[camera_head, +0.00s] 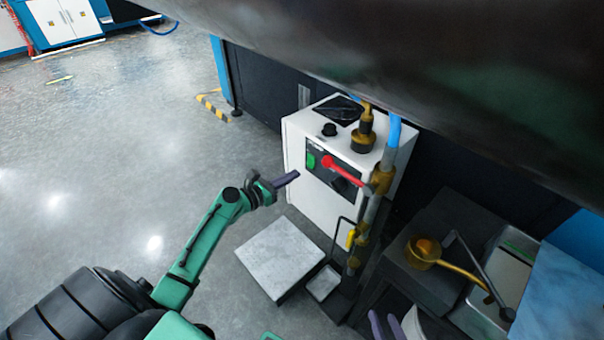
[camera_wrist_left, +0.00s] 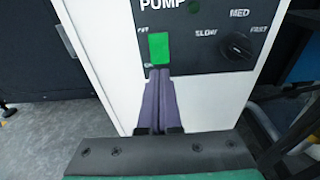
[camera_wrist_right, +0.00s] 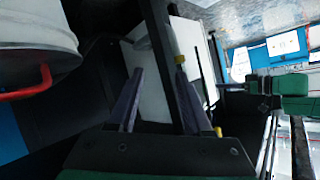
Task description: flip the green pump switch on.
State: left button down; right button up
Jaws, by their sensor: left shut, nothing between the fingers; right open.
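The green pump switch (camera_head: 311,160) is on the dark front panel (camera_head: 322,180) of the white pump box (camera_head: 296,150). In the left wrist view the green switch (camera_wrist_left: 158,47) sits under the "PUMP" label, beside a black speed knob (camera_wrist_left: 238,46). My left gripper (camera_head: 296,175) is shut and empty in front of the panel. In its wrist view the fingertips (camera_wrist_left: 159,72) are at the lower edge of the switch; I cannot tell whether they touch. My right gripper (camera_head: 388,326) is open and empty at the bottom, also seen in its wrist view (camera_wrist_right: 160,70).
A red lever (camera_head: 343,171) sticks out from the brass pipe valve (camera_head: 381,180) close to the panel. A grey platform (camera_head: 280,258) lies on the floor before the box. A brass ladle (camera_head: 424,250) rests at the right. A white bucket (camera_wrist_right: 40,35) is near my right gripper.

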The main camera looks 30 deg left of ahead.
aim_at(310, 166)
pick_arm(q)
jog(key=b+x, duration=0.1)
jog(key=x, duration=0.3)
jog(key=shift+w+f, duration=0.1)
jog(key=shift+w+d, duration=0.1)
jog(key=shift+w, duration=0.1)
pick_arm(e)
jog(key=shift+f+t, duration=0.3)
jog(key=shift+f, duration=0.6)
pick_arm(q)
jog(key=shift+w+d+t+b, duration=0.1)
jog(key=shift+w+t+b, duration=0.15)
jog(key=shift+b, duration=0.65)
pick_arm(e)
jog(key=shift+f, duration=0.9)
pick_arm(q)
jog(key=shift+s, duration=0.1)
pick_arm(e)
jog(key=shift+a, duration=0.1)
